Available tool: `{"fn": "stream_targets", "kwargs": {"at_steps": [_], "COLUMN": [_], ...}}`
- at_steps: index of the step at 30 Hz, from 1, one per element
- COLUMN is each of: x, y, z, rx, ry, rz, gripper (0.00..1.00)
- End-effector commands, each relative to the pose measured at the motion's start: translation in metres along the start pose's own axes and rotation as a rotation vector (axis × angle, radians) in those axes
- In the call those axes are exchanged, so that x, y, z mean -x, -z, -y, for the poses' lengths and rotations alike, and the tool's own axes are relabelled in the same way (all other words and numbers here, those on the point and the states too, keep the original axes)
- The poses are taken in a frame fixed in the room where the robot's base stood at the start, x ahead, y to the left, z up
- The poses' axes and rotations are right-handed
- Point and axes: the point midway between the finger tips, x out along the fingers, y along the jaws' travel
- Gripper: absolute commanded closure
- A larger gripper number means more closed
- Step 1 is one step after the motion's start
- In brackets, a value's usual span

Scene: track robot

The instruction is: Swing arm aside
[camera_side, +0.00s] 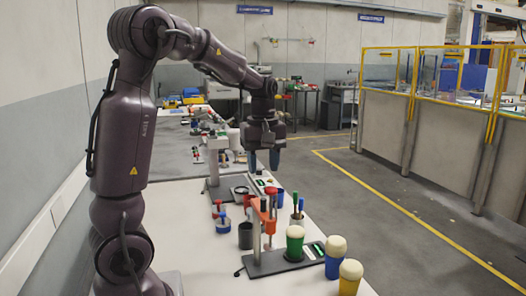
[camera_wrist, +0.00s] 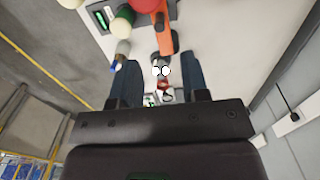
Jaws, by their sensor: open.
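My gripper (camera_side: 263,160) hangs from my raised arm above the far part of the white table, fingers pointing down. Its two blue fingers are apart, with nothing held between them. In the wrist view my gripper (camera_wrist: 160,88) shows the two fingers spread, with the tabletop items beyond them. In the side view it is above and behind the orange stand (camera_side: 272,215), apart from it. In the wrist view the orange stand (camera_wrist: 164,38) is at the top, beyond the fingertips.
A green cup (camera_side: 295,243), blue cup (camera_side: 334,262) and yellow cup (camera_side: 350,277) with pale domed tops stand at the table's near right. A dark cup (camera_side: 245,236) stands left of the orange stand. Yellow-framed barriers (camera_side: 440,110) stand right, across open floor. A wall (camera_side: 45,130) is left.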

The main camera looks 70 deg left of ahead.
Motion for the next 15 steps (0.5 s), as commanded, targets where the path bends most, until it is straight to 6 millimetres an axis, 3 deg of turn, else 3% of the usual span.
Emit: {"fn": "stream_targets", "kwargs": {"at_steps": [6, 15], "x": [0.029, 0.034], "y": [0.000, 0.000], "z": [0.000, 0.000], "rx": [0.001, 0.001], "ry": [-0.001, 0.000], "rz": [-0.001, 0.000], "gripper": [0.58, 0.58]}}
